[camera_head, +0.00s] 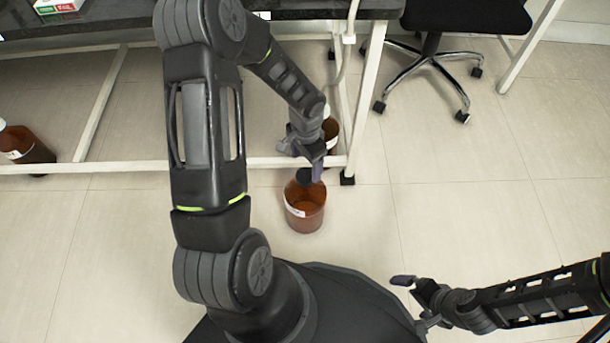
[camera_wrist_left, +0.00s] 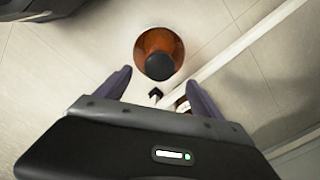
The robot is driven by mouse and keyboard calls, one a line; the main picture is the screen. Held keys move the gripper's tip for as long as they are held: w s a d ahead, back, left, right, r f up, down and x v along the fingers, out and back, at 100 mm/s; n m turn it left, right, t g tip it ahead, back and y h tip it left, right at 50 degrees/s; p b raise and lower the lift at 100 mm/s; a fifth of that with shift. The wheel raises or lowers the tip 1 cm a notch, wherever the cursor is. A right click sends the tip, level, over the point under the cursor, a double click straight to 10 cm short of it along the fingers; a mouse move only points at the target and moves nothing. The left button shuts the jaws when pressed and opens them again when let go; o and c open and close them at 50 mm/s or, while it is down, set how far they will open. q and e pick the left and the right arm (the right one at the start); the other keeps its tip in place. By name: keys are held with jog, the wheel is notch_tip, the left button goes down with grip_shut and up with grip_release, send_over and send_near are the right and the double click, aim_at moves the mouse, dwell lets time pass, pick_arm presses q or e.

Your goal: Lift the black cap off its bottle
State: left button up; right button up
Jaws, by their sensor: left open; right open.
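A brown bottle (camera_head: 305,210) with a white label stands on the floor in front of the table's lower rail. Its black cap (camera_head: 304,176) is partly hidden by my left gripper (camera_head: 309,168) in the head view. In the left wrist view the bottle (camera_wrist_left: 151,42) lies beyond the fingertips, with the round black cap (camera_wrist_left: 160,66) on it. My left gripper (camera_wrist_left: 158,80) is open, its two fingers apart to either side of and short of the cap, with nothing between them. My right gripper (camera_head: 408,301) is open and empty at the lower right, away from the bottle.
A second brown bottle (camera_head: 331,130) stands behind the left gripper near the table leg. Another brown bottle (camera_head: 25,146) stands at the far left. The white table rail (camera_head: 130,167) runs just behind the capped bottle. A wheeled chair (camera_head: 432,60) is at the back; floor at right is clear.

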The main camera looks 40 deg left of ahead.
aim_at(306, 174)
pick_arm(q)
notch_tip(306, 174, down, 5)
jog(key=shift+d+b, duration=0.1)
jog(key=shift+b, duration=1.1)
jog(key=c, duration=1.4)
